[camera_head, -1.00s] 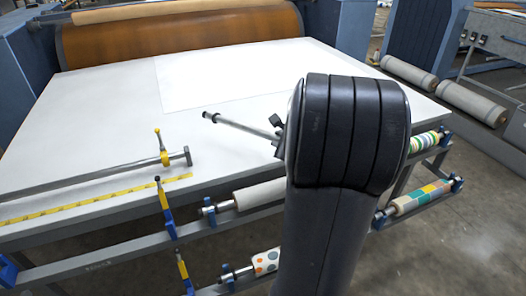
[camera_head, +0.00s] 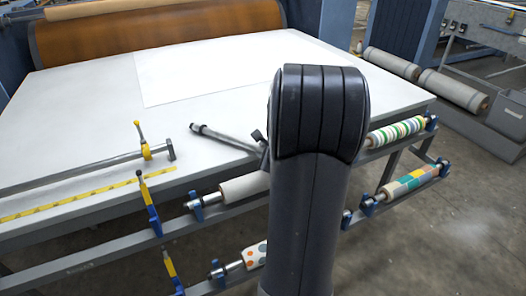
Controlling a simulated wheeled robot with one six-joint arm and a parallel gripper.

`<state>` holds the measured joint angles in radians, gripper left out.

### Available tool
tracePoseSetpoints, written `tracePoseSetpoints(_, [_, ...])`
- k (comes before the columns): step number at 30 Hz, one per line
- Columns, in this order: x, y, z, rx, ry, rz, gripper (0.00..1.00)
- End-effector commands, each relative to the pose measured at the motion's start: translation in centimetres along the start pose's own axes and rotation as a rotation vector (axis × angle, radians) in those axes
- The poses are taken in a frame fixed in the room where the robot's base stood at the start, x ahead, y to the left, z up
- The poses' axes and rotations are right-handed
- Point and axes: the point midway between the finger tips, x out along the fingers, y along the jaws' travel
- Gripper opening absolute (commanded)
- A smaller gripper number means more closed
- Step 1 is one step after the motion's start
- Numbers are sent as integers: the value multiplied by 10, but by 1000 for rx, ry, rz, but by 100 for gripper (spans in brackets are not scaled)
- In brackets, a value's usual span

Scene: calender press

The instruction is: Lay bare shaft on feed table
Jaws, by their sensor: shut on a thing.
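The bare shaft (camera_head: 222,138) is a thin grey rod over the front middle of the white feed table (camera_head: 85,125), tilted in the picture with its free end to the left. My gripper (camera_head: 261,143) is shut on the shaft near its right visible end. The gripper is mostly hidden behind my dark arm, and so is the rest of the shaft. I cannot tell whether the shaft touches the table top or hangs just above it.
A bar with a yellow clamp (camera_head: 147,152) and a yellow measuring tape (camera_head: 60,202) lie at the table's front left. A white sheet (camera_head: 215,70) covers the back. Patterned rolls (camera_head: 395,132) sit in racks below the front edge. The table's middle is free.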

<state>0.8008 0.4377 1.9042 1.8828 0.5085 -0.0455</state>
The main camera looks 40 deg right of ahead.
Motion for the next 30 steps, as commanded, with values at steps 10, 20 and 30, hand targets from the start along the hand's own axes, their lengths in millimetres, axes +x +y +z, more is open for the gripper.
tracePoseSetpoints(10, [1, 1, -1, 0, 0, -1, 31])
tracePoseSetpoints(20, [1, 1, -1, 0, 0, -1, 43])
tracePoseSetpoints(30, [-25, -3, 0, 0, 1, -5, 43])
